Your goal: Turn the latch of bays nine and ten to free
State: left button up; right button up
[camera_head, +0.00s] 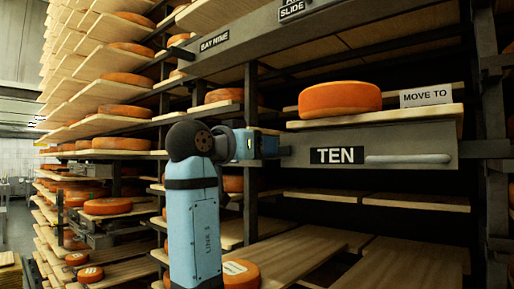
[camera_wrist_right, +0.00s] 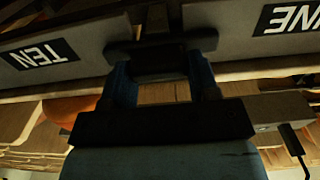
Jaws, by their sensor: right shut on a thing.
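My right gripper (camera_head: 283,150) is at the left end of the front board marked TEN (camera_head: 337,155). In the right wrist view my right gripper (camera_wrist_right: 160,85) is shut on a dark latch (camera_wrist_right: 158,58), with a blue finger on each side of it. In that view, upside down, the latch sits between the TEN label (camera_wrist_right: 40,54) and a label ending in NINE (camera_wrist_right: 290,18). In the head view my wrist hides most of the latch, so its exact turn cannot be told. The BAY NINE label (camera_head: 214,41) is on the beam at upper left. My left gripper is not in view.
An orange cheese wheel (camera_head: 339,99) and a MOVE TO card (camera_head: 426,96) stand on the shelf above the TEN board. A pale handle (camera_head: 408,159) is on that board. Dark posts (camera_head: 250,150) and shelves with several cheeses crowd the left.

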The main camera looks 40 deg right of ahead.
jog(key=n+p, duration=0.1)
jog(key=n, duration=0.3)
jog(key=shift+w+r+p, duration=0.1)
jog(key=shift+w+p, duration=0.05)
jog(key=shift+p, duration=0.2)
jog(key=n+p, duration=0.1)
jog(key=n, duration=0.1)
jog(key=shift+w+n, duration=0.1)
jog(key=shift+n, duration=0.3)
jog(key=shift+n+p, duration=0.8)
jog(key=shift+n, duration=0.1)
jog(key=n+p, duration=0.2)
jog(key=n, duration=0.1)
jog(key=n+p, duration=0.3)
jog(key=shift+w+f+n+p, duration=0.15)
jog(key=shift+f+n+p, duration=0.05)
jog(key=shift+n+p, duration=0.7)
jog(key=shift+n, duration=0.1)
jog(key=shift+f+n+p, duration=0.2)
jog(key=shift+n+p, duration=0.25)
jog(key=shift+n, duration=0.05)
